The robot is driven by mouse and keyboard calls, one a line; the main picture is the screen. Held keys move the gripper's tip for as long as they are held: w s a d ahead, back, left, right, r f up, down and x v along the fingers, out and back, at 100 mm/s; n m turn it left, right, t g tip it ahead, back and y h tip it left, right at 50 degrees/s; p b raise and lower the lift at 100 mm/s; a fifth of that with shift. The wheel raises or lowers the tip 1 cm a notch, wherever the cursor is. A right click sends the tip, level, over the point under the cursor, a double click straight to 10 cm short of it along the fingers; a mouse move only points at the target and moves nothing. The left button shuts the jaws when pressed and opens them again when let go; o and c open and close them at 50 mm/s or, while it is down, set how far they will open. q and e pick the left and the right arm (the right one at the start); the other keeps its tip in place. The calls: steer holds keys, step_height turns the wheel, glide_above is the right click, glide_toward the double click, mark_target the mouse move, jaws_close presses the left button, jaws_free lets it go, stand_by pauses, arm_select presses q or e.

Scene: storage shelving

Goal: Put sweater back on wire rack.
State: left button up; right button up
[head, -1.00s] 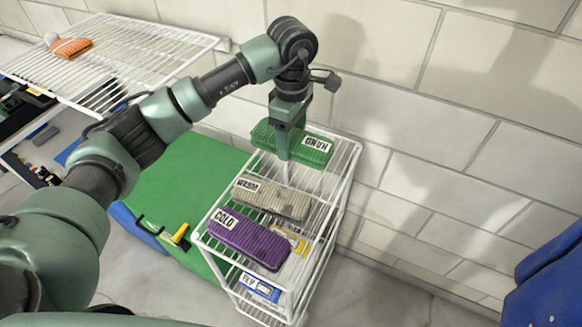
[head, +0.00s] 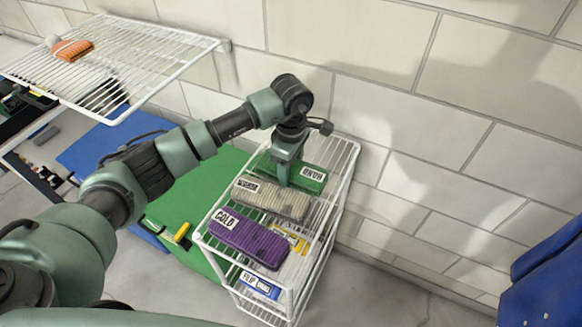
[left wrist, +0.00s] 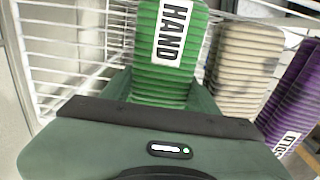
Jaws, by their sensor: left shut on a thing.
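The sweater appears to be the green ribbed, folded piece labelled HAND (head: 312,180), at the back end of the white wire rack's top (head: 340,165). My left gripper (head: 284,182) comes down on it from above and is shut on it.
A white wire shelf (head: 150,45) with an orange brush (head: 72,50) is at upper left. A green panel (head: 185,205) lies left of the rack. A tiled wall (head: 450,150) stands close behind, and a blue thing (head: 550,280) is at the right edge.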

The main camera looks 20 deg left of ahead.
arm_select(q)
steer(key=o, duration=1.7)
steer(key=shift+c, duration=0.2)
steer(key=shift+r, duration=0.1)
step_height(320, 180, up, 12)
steer(key=b, duration=0.1)
